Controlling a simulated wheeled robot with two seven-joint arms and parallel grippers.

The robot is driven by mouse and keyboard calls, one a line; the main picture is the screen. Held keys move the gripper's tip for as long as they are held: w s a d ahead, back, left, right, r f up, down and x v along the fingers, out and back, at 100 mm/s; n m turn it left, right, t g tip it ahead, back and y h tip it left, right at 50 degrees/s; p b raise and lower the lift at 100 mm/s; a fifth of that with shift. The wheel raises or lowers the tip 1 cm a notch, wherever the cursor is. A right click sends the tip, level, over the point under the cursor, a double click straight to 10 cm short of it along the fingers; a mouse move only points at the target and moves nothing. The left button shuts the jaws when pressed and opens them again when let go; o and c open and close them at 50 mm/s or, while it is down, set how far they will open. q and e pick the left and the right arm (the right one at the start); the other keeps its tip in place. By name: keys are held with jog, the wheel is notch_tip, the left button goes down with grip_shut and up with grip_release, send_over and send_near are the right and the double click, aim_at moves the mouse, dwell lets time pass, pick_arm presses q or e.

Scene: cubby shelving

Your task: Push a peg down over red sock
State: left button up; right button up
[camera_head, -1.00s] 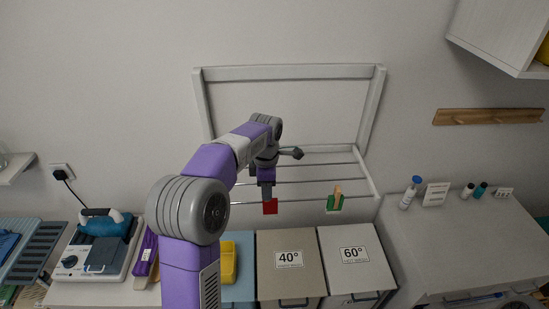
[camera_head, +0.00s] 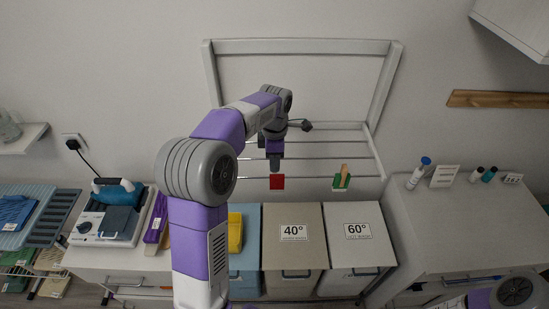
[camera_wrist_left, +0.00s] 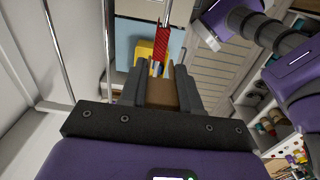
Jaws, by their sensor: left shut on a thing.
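The red sock (camera_head: 277,182) hangs over the front rod of the white drying rack. My left gripper (camera_head: 275,158) is right above it, pointing down. In the left wrist view the gripper (camera_wrist_left: 162,78) is shut on a brown wooden peg (camera_wrist_left: 162,95), with the red sock (camera_wrist_left: 163,45) just past the fingertips. I cannot tell whether the peg touches the sock. A green sock (camera_head: 341,182) hangs to the right with a wooden peg (camera_head: 344,168) on it. My right arm shows at the lower right; a grey end (camera_wrist_left: 205,35) in the wrist view may be its gripper, its jaws unclear.
The drying rack (camera_head: 390,85) stands against the wall. Below are a blue bin (camera_head: 245,265) with a yellow thing (camera_head: 235,232) and bins marked 40° (camera_head: 293,262) and 60° (camera_head: 357,255).

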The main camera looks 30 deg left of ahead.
aim_at(275, 175)
pick_arm(q)
jog(key=shift+f+b, duration=2.2)
jog(key=shift+f, duration=1.35)
jog(key=o, duration=1.1)
jog(key=shift+r, duration=0.1)
notch_tip(275, 175, up, 7)
jog(key=shift+r, duration=0.2)
